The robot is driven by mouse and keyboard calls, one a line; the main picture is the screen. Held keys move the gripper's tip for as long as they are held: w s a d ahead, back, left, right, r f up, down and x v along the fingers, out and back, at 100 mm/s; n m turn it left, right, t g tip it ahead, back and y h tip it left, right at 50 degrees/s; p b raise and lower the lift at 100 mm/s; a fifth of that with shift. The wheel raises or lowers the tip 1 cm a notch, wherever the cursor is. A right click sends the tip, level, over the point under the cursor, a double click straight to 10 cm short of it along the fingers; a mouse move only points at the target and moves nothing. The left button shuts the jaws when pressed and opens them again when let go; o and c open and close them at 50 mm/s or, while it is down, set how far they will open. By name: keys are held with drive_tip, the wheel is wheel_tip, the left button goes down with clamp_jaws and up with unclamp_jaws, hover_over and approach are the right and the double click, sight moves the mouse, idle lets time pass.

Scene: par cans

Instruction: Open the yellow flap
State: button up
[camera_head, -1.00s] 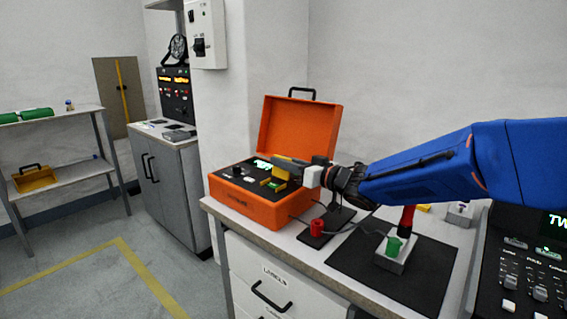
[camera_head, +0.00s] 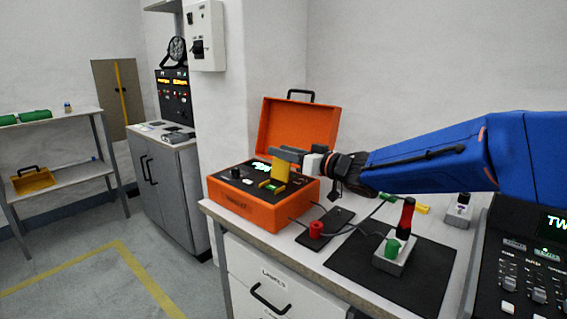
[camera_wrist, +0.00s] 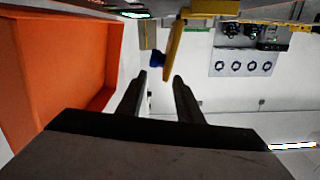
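The yellow flap (camera_head: 281,170) stands about upright on the dark panel of the orange case (camera_head: 246,209). In the wrist view the yellow flap (camera_wrist: 175,40) shows just beyond my fingertips, with a small blue piece on its side. My gripper (camera_head: 279,154) is at the flap's upper edge in the head view; I cannot tell there whether it touches. In the wrist view my gripper (camera_wrist: 160,76) has its two fingers apart with nothing held between them. A green and white part shows at the flap's foot.
The case's raised orange lid (camera_head: 298,127) stands behind my gripper; it fills the left of the wrist view. A console (camera_head: 525,270) stands at the far right.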

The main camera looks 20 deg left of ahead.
wheel_tip(320, 180, up, 6)
drive_tip(key=shift+r, duration=0.1)
idle(0.6)
